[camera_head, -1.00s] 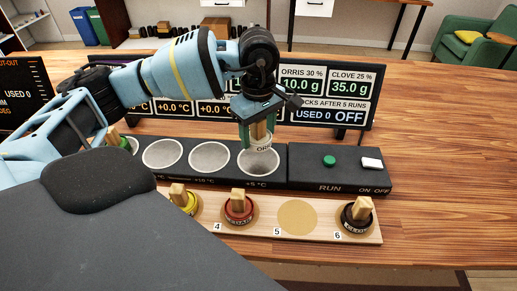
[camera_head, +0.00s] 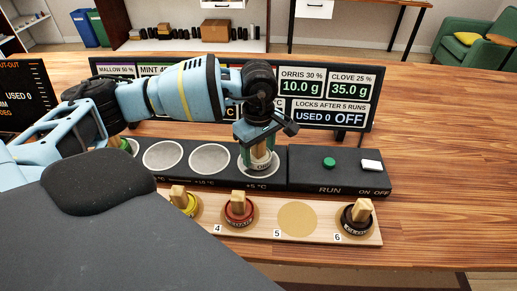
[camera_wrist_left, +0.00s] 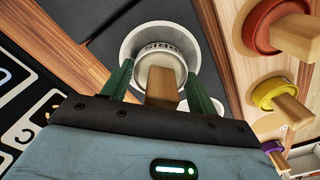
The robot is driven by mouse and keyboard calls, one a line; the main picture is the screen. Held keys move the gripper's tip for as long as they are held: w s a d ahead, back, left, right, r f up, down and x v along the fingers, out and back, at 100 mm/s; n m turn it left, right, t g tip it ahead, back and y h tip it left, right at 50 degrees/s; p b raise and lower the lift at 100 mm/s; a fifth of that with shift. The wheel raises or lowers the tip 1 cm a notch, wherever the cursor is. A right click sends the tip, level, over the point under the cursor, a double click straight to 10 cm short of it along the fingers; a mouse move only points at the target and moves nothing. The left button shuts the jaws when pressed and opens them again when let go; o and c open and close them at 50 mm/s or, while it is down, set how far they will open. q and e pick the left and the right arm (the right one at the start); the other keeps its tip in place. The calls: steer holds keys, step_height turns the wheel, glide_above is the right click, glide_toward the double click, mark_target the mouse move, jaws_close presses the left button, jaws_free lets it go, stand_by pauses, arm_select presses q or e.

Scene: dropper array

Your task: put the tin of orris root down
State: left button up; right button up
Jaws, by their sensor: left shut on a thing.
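The tin of orris root (camera_head: 261,157) is pale, with a wooden grip; its label is partly hidden in the head view. My left gripper (camera_head: 257,148) points down and is shut on it. In the left wrist view, the green fingers of the left gripper (camera_wrist_left: 161,90) flank the wooden grip, and the tin of orris root (camera_wrist_left: 160,60) sits within the rim of a pale round cup (camera_wrist_left: 131,45). That cup is the rightmost of the row, above the +5 °C mark. I cannot tell whether the tin touches its bottom. My right gripper is out of view.
The dark unit (camera_head: 305,183) has a green button (camera_head: 329,162) and a white switch (camera_head: 371,165). In front, a wooden rack (camera_head: 335,223) holds a red tin (camera_head: 238,213), a dark tin (camera_head: 354,224) and an empty spot 5 (camera_head: 297,219). A display panel (camera_head: 365,95) stands behind.

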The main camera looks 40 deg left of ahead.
arm_select(q)
steer(key=shift+f, duration=0.2)
steer(key=o, duration=1)
steer(key=shift+o, duration=0.2)
step_height(320, 180, up, 12)
steer(key=shift+r, duration=0.25)
